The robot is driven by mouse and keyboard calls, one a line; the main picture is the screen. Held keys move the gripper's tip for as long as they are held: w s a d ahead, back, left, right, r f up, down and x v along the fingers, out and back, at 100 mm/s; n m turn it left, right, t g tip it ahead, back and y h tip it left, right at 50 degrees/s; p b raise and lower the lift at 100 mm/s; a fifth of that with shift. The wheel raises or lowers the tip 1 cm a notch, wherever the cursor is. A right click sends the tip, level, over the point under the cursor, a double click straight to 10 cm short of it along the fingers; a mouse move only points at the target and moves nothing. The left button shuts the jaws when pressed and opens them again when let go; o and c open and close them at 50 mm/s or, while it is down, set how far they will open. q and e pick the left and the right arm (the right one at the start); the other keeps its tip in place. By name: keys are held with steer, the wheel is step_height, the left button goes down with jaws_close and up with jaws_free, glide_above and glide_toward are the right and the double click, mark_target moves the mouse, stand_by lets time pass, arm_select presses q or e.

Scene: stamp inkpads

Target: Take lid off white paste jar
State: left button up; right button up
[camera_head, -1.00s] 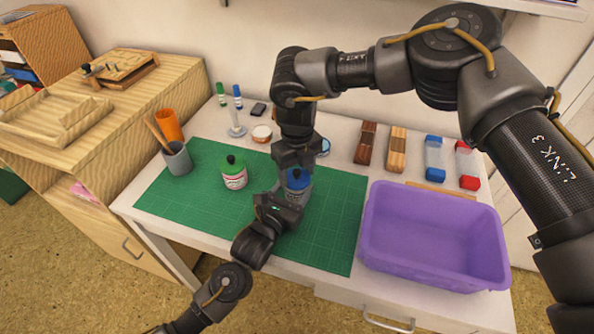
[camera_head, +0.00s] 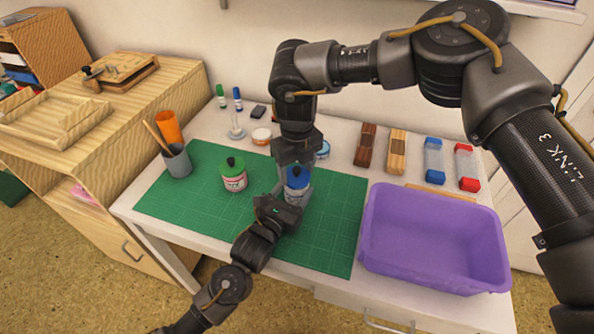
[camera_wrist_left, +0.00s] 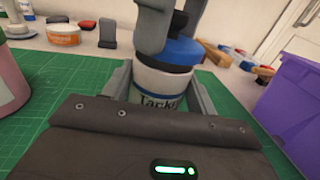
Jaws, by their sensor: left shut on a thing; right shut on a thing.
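The paste jar (camera_head: 298,195) with a blue lid (camera_head: 298,179) stands on the green mat in the head view, partly hidden by my grippers. In the left wrist view the jar's pale body (camera_wrist_left: 160,88) has a dark-lettered label. My left gripper (camera_head: 288,206) is shut on the jar's body from the front. My right gripper (camera_head: 296,163) comes down from above and is shut on the blue lid, which also shows in the left wrist view (camera_wrist_left: 176,50). The lid is at the jar's mouth; I cannot tell whether there is a gap between them.
A green-lidded jar (camera_head: 233,175) stands to the left on the green mat (camera_head: 325,238). A grey cup (camera_head: 178,162) is at the mat's left. A purple bin (camera_head: 430,262) is close on the right. Blocks and bottles line the back.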

mark_target(297, 169)
steer(key=shift+r, duration=0.3)
steer(key=shift+r, duration=2)
arm_select(q)
steer(key=o, duration=1.4)
steer(key=shift+o, duration=0.2)
steer(key=p+v, duration=0.1)
steer(key=v, duration=1.1)
arm_select(e)
steer(key=shift+r, duration=0.75)
